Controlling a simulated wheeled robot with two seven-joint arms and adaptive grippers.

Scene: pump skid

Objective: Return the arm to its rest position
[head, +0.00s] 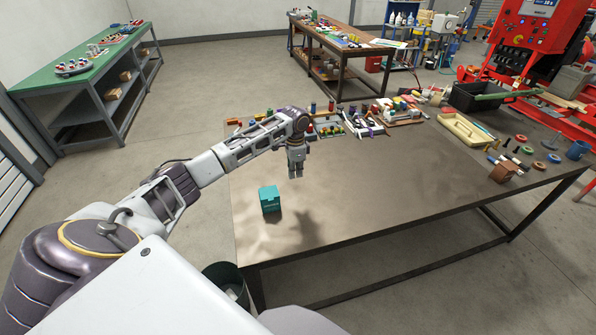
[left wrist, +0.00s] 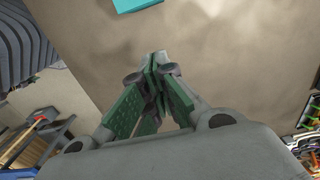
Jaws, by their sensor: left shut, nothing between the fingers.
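My left arm reaches in from the left in the head view. Its gripper (head: 295,173) points down above the table (head: 370,205), behind and right of a teal box (head: 269,198). In the left wrist view the gripper (left wrist: 155,68) has its green-padded fingers shut, with nothing held between them. A piece of the teal box shows at the top edge of that view (left wrist: 136,4), apart from the fingers. My right gripper is in neither view.
Trays of coloured parts (head: 330,127) line the table's back edge, close to my left forearm. A beige tray (head: 466,131), tape rolls and a brown block (head: 504,172) lie at the right. The table's middle is clear. A bin (head: 225,278) stands below the front left corner.

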